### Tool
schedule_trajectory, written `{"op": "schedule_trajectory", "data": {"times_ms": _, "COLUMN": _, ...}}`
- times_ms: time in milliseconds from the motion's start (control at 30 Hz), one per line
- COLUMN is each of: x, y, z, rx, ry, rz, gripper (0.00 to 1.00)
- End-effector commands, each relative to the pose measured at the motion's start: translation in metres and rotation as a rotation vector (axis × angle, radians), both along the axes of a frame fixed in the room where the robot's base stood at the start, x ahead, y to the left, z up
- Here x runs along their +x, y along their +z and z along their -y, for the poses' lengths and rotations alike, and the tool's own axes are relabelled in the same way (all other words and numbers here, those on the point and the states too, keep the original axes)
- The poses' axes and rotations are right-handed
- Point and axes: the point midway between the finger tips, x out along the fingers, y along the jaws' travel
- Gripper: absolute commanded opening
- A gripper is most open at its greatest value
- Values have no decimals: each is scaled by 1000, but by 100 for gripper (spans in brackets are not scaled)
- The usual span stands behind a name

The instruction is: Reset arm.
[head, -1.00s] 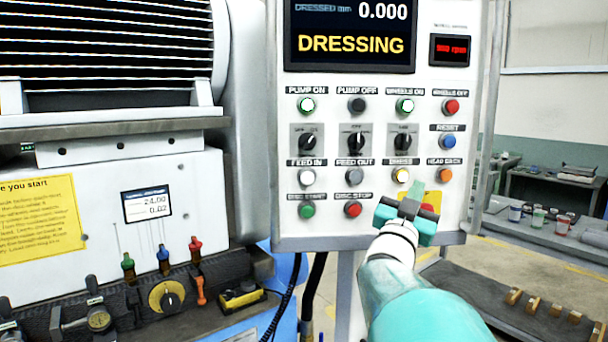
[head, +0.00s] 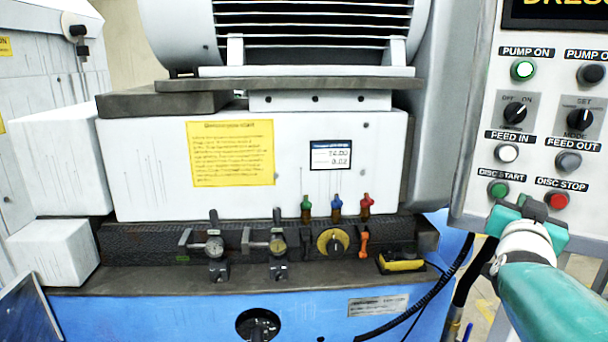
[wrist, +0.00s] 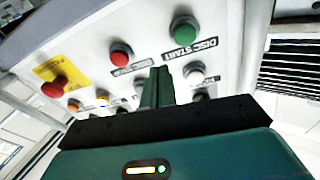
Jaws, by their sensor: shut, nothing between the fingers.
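My gripper (head: 535,208) is at the right of the head view, in front of the lower edge of the white control panel (head: 476,165). Its teal fingers are together and hold nothing. In the wrist view the shut fingers (wrist: 157,88) point at the panel, between the red disc stop button (wrist: 120,55) and the green disc start button (wrist: 184,28). I cannot tell whether the fingertips touch the panel. In the head view the disc start button (head: 498,189) and the disc stop button (head: 557,200) show just above the gripper.
The grinder's white housing (head: 150,180) with a yellow notice (head: 231,153) fills the middle. A black cable (head: 440,310) hangs between the blue base and the panel.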

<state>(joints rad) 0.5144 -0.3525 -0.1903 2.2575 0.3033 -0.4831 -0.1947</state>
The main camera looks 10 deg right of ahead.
Motion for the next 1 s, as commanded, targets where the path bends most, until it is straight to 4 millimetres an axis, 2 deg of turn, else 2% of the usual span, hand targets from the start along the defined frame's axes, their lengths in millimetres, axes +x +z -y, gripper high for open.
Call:
{"op": "schedule_trajectory", "data": {"times_ms": 33, "x": 16, "y": -11, "z": -30, "rx": 44, "ry": 89, "rz": -49, "gripper": 0}}
{"op": "schedule_trajectory", "data": {"times_ms": 100, "x": 33, "y": -31, "z": -71, "rx": 105, "ry": 206, "rz": -136, "gripper": 0}}
{"op": "schedule_trajectory", "data": {"times_ms": 233, "x": 46, "y": -70, "z": -151, "rx": 204, "ry": 408, "rz": -321, "gripper": 0}}
{"op": "schedule_trajectory", "data": {"times_ms": 367, "x": 34, "y": -112, "z": -230, "rx": 281, "ry": 583, "rz": -540, "gripper": 0}}
{"op": "schedule_trajectory", "data": {"times_ms": 400, "x": 25, "y": -125, "z": -252, "rx": 300, "ry": 630, "rz": -614, "gripper": 0}}
{"op": "schedule_trajectory", "data": {"times_ms": 500, "x": -7, "y": -157, "z": -302, "rx": 334, "ry": 728, "rz": -810, "gripper": 0}}
{"op": "schedule_trajectory", "data": {"times_ms": 600, "x": -42, "y": -182, "z": -334, "rx": 351, "ry": 786, "rz": -986, "gripper": 0}}
{"op": "schedule_trajectory", "data": {"times_ms": 733, "x": -75, "y": -200, "z": -353, "rx": 356, "ry": 812, "rz": -1135, "gripper": 0}}
{"op": "schedule_trajectory", "data": {"times_ms": 833, "x": -86, "y": -205, "z": -357, "rx": 360, "ry": 813, "rz": -1183, "gripper": 0}}
{"op": "schedule_trajectory", "data": {"times_ms": 1000, "x": -87, "y": -206, "z": -357, "rx": 361, "ry": 812, "rz": -1187, "gripper": 0}}
